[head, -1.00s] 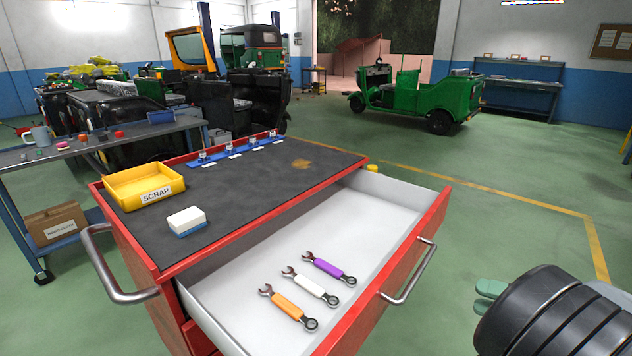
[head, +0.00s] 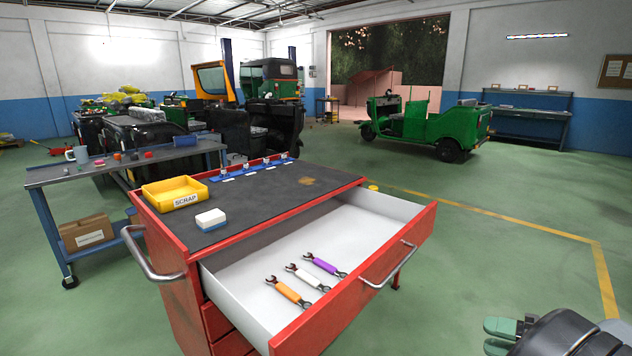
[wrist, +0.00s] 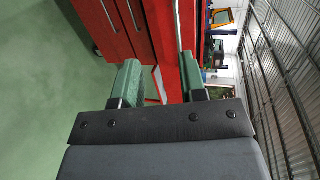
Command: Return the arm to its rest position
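My gripper (wrist: 158,80) shows in the wrist view with its two green-padded fingers apart and nothing between them. In the head view my gripper (head: 503,336) is at the bottom right corner, partly cut off, well to the right of the red tool cabinet (head: 205,262). The cabinet's drawer (head: 372,218) is pulled out. In it lie three wrenches in a row: orange (head: 288,292), white (head: 307,278) and purple (head: 325,265). The wrist view shows red cabinet fronts (wrist: 105,30) beyond the fingers.
On the cabinet top are a yellow SCRAP bin (head: 174,193), a white-and-blue block (head: 211,219) and a blue rail (head: 250,170). A workbench (head: 120,166) stands at left. A green rickshaw (head: 430,125) is behind. Green floor (head: 490,250) at right is clear.

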